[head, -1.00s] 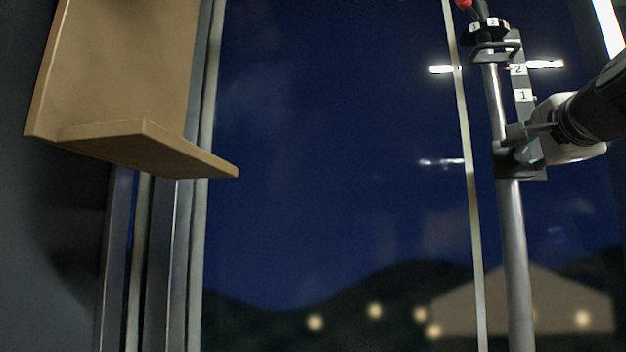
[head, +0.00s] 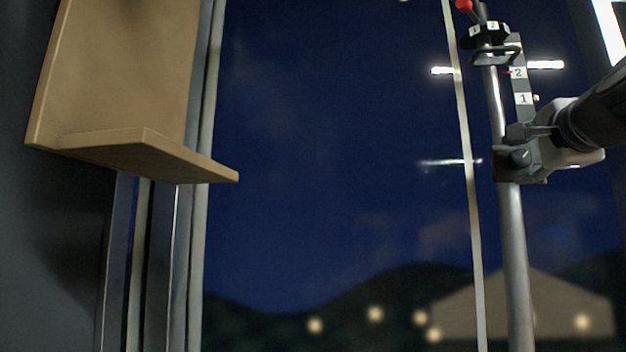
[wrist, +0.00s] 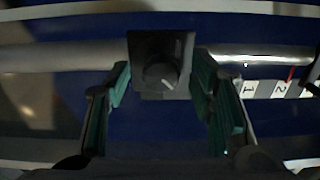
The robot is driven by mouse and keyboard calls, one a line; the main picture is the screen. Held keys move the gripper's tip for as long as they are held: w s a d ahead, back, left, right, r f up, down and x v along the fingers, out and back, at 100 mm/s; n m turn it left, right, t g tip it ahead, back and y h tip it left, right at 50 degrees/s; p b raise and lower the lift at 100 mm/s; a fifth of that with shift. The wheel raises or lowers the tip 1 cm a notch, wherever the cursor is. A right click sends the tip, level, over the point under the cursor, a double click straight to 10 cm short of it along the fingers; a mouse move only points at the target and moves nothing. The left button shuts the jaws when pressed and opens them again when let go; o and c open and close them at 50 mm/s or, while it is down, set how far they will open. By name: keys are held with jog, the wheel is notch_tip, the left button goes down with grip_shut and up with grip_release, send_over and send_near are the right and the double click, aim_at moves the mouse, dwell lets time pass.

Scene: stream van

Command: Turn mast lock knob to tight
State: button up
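The mast lock knob (wrist: 160,76) is a dark round knob with a white pointer line, on a black clamp block (wrist: 148,46) around the grey mast (wrist: 60,57). In the wrist view the pointer line slants to the lower right. My gripper (wrist: 161,80) is open, with one green-padded finger on each side of the knob and apart from it. In the head view my gripper (head: 522,138) is at the clamp block (head: 504,170), coming from the right. It partly covers the block there. I see no tight or loose marking.
A dark scale strip with white labels 1 and 2 (head: 523,98) runs along the mast above the clamp. A black collar (head: 484,34) and a red-tipped lever (head: 464,5) are higher up. A wooden shelf (head: 140,150) is at the left, well away from my gripper.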

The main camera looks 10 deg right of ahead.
jog(key=v, duration=1.2)
dwell(0.4)
jog(key=a+f+n+g+y, duration=0.35)
jog(key=a+f+n, duration=0.3)
jog(key=f, duration=0.65)
jog(key=a+f+n+g+y, duration=0.4)
jog(key=a+f, duration=0.4)
jog(key=f, duration=0.5)
jog(key=s+a+f+n+g+h, duration=0.3)
jog(key=s+f+n+g, duration=0.7)
jog(key=s+f, duration=0.95)
notch_tip(320, 180, up, 17)
jog(key=w+t+p, duration=0.2)
jog(key=t+p, duration=0.2)
jog(key=p, duration=1.2)
jog(key=shift+w+r+n+p, duration=0.15)
jog(key=shift+r+n+p, duration=0.05)
jog(key=shift+n+p, duration=0.2)
jog(key=shift+a+y, duration=0.15)
jog(key=shift+y, duration=0.1)
